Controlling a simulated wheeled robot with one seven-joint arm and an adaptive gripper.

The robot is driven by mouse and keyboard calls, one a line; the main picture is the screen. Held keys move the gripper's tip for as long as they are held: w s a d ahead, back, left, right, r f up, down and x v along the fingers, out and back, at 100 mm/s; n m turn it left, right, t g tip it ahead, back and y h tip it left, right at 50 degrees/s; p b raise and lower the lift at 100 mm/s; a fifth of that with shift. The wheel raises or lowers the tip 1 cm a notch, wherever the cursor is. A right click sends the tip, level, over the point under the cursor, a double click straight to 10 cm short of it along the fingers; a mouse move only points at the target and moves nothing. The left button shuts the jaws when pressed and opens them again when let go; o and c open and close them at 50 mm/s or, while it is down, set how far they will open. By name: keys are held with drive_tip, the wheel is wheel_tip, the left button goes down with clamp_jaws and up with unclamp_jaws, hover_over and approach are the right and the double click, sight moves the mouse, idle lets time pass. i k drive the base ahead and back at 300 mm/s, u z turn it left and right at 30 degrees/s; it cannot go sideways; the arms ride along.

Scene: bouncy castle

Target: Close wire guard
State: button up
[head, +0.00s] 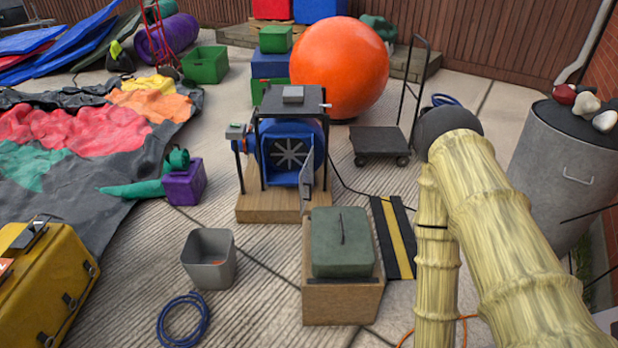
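A blue blower (318,140) stands in a dark frame on a wooden base, in the middle of the head view. Its round front opening (289,153) shows pale spokes. A thin grey panel (306,180), which looks like the wire guard, stands swung out at the right of the opening. It is seen nearly edge-on, so its mesh cannot be made out. The guard is open, and the opening is uncovered. My gripper is not in view. My arm comes in at the right, bends, and runs down out of the bottom of the picture, apart from the blower.
A green case (342,242) on a wooden box (342,300) stands before the blower. A grey bin (209,258) and blue hose coil (183,320) lie left of it. A striped cable ramp (393,237) and flat cart (380,142) are to the right. Paving between bin and blower is clear.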

sight(311, 181)
drive_tip(key=z, duration=0.25)
drive_tip(key=i, duration=1.2)
drive_tip(key=u, duration=0.8)
